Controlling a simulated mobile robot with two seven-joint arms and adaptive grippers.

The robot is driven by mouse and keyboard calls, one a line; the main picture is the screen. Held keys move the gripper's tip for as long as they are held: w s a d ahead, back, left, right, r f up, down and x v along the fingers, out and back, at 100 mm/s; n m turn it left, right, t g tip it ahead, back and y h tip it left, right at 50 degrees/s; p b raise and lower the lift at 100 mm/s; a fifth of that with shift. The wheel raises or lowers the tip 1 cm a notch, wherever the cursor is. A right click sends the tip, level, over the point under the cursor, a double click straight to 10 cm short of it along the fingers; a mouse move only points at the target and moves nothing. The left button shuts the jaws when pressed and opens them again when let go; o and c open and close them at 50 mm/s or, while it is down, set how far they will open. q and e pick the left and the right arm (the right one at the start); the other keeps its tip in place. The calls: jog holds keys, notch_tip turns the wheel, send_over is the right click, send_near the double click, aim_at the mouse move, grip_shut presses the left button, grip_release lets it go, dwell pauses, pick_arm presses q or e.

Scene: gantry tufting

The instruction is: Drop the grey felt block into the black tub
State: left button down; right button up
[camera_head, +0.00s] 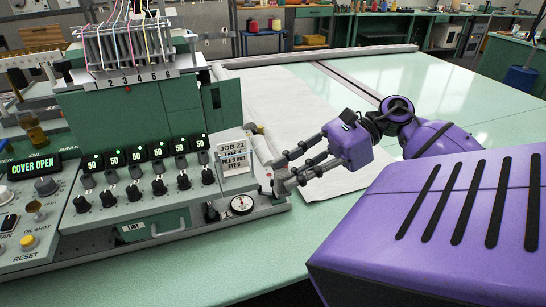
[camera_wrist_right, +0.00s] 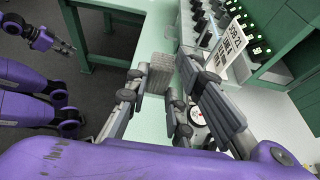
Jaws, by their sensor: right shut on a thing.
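The grey felt block (camera_wrist_right: 160,72) is a small ribbed grey piece between the fingertips of my right gripper (camera_wrist_right: 160,88) in the right wrist view. My right gripper is shut on it. In the head view, my right gripper (camera_head: 278,175) is beside the right end of the green machine, above the table's front part; I cannot clearly make out the block there. My left gripper (camera_wrist_right: 66,47) is small at the upper left of the wrist view, empty, its fingers apart, away from the block. I do not see the black tub in either view.
The green tufting machine (camera_head: 140,110) stands at left with knobs, displays and a job card (camera_head: 234,160). A round dial (camera_head: 242,204) sits at its front right corner. White cloth (camera_head: 290,110) covers part of the pale green table (camera_head: 440,85). Bare tabletop lies in front.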

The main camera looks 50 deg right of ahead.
jog(key=a+r+x, duration=0.1)
jog(key=r+x, duration=0.1)
jog(key=x, duration=1)
jog(key=s+a+r+x, duration=0.1)
jog(key=r+x, duration=0.1)
jog(key=x, duration=1.1)
jog(key=shift+a+m+t+h, duration=0.3)
jog(key=shift+a+t, duration=0.1)
jog(key=shift+a, duration=0.3)
jog(key=shift+r, duration=0.1)
